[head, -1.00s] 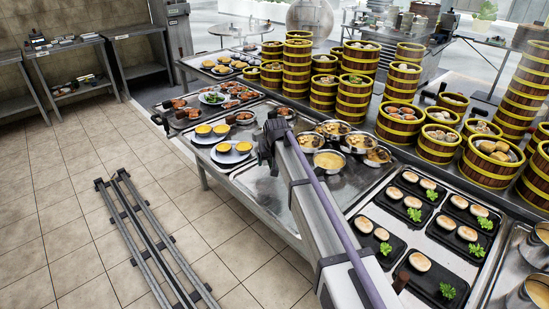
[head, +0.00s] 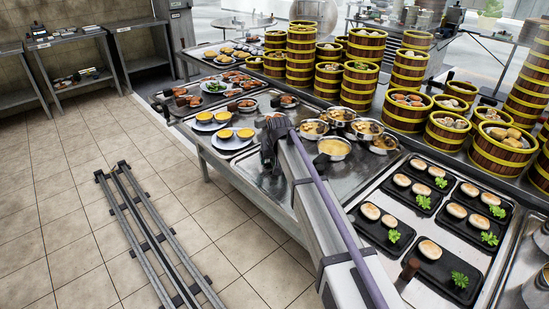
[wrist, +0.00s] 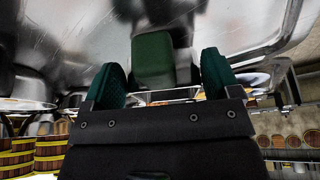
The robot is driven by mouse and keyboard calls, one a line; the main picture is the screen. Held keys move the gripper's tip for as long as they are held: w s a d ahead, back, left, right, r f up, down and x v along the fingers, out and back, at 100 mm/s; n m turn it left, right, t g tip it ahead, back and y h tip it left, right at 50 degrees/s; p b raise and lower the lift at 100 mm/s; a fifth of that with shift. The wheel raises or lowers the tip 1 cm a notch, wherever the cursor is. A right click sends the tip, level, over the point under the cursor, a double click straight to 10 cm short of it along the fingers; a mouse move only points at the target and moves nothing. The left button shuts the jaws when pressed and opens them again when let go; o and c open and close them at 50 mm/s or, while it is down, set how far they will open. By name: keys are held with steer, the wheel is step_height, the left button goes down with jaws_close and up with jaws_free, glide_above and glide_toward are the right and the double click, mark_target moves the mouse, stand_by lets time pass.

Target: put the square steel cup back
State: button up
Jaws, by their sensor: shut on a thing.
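My gripper (wrist: 160,90) shows in the wrist view with its two green-padded fingers on either side of a squarish thing. This is the square steel cup (wrist: 153,62), whose smooth face looks dark green, perhaps from reflection. The cup's full outline and its contents cannot be made out. In the head view my arm reaches over the steel counter (head: 250,172), and its end is beside the round steel bowls. My arm hides the fingers and the cup there.
Several steel bowls (head: 333,147) of yellow food stand just right of my arm's end. Plates with yellow cups (head: 232,138) are to the left. Steamer towers (head: 360,85) rise behind. Black trays with buns (head: 440,262) lie right. Bare counter shows beside my arm.

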steer(key=shift+f+b, duration=0.65)
steer(key=o, duration=1.4)
steer(key=shift+o, duration=0.2)
steer(key=shift+r, duration=0.15)
steer(key=p+v, duration=1)
steer(key=shift+s+r, duration=0.2)
steer(key=shift+r, duration=0.1)
